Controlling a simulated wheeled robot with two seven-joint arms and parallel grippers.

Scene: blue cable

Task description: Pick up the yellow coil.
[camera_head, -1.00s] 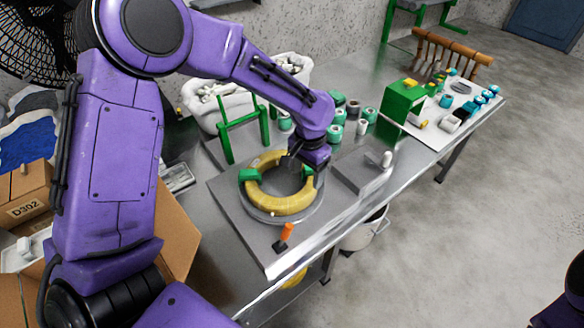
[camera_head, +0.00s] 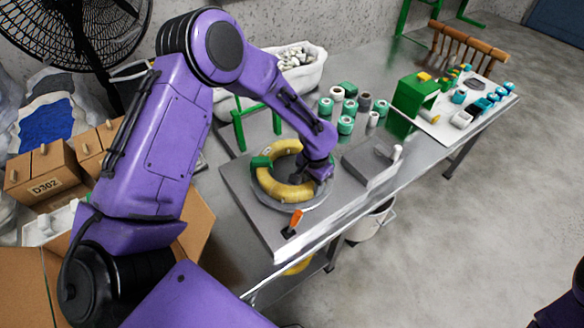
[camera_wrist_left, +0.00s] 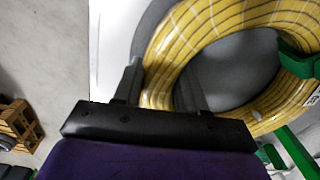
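The yellow coil (camera_head: 270,185) is a ring of wound cable with green clips. It lies on a round grey disc (camera_head: 308,204) on a grey board on the table. My left gripper (camera_head: 318,172) is down at the coil's right side, and its fingers are hard to make out there. In the left wrist view my left gripper (camera_wrist_left: 160,75) has one finger outside the yellow coil (camera_wrist_left: 162,55) and the other inside the ring. The coil's band passes between them. I cannot tell whether they press on it. My right gripper is not in view.
A green frame (camera_head: 258,108) stands behind the coil. An orange-handled part (camera_head: 296,217) is at the board's front. A grey block (camera_head: 368,165) is to the right, with several green-and-white spools behind. Cardboard boxes (camera_head: 42,180) are at the left.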

